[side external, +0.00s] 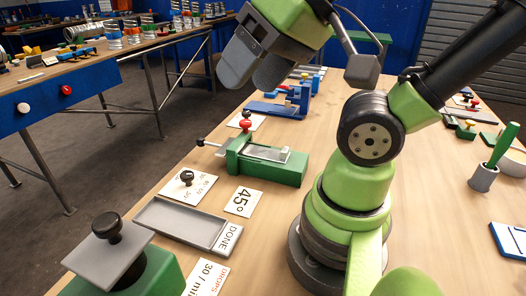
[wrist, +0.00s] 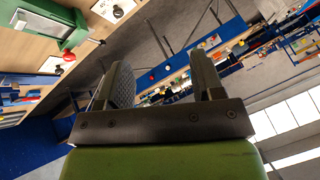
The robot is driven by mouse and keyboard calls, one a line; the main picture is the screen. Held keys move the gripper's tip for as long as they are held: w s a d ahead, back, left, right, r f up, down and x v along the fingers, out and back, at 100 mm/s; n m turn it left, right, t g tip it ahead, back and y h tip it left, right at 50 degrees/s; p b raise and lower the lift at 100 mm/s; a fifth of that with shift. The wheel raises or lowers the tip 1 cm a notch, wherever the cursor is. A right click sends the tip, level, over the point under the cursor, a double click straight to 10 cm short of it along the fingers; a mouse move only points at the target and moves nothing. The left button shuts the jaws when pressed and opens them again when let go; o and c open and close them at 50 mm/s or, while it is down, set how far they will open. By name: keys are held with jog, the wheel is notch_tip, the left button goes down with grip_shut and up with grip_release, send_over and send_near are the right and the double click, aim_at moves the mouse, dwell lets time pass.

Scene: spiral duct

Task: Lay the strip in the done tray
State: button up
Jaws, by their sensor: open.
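The grey done tray (side external: 180,226) lies on the bench at the lower left, with a DONE label at its right end; it looks empty. A flat silvery piece that looks like the strip (side external: 268,153) lies in a green fixture (side external: 270,173) behind the tray. The fixture also shows at the top left of the wrist view (wrist: 72,40). My gripper (side external: 252,80) is high above the bench, up and behind the fixture in the picture, apart from it. Its two fingers stand apart with nothing between them in the wrist view (wrist: 165,78).
A green block with a grey plate and black knob (side external: 110,250) stands left of the tray. A 45° card (side external: 243,202) and a card with a black knob (side external: 188,185) lie between tray and fixture. A blue fixture (side external: 285,103) stands farther back. A green-handled tool stands in a cup (side external: 484,178) at right.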

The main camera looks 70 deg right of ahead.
jog(key=shift+o, duration=0.2)
jog(key=n+g+h, duration=0.2)
jog(key=n+g, duration=0.2)
jog(key=g, duration=0.3)
send_over(288, 149)
notch_tip(288, 149, down, 16)
notch_tip(288, 149, down, 10)
jog(key=shift+a+r, duration=0.1)
jog(key=shift+r, duration=0.15)
jog(key=shift+c, duration=0.4)
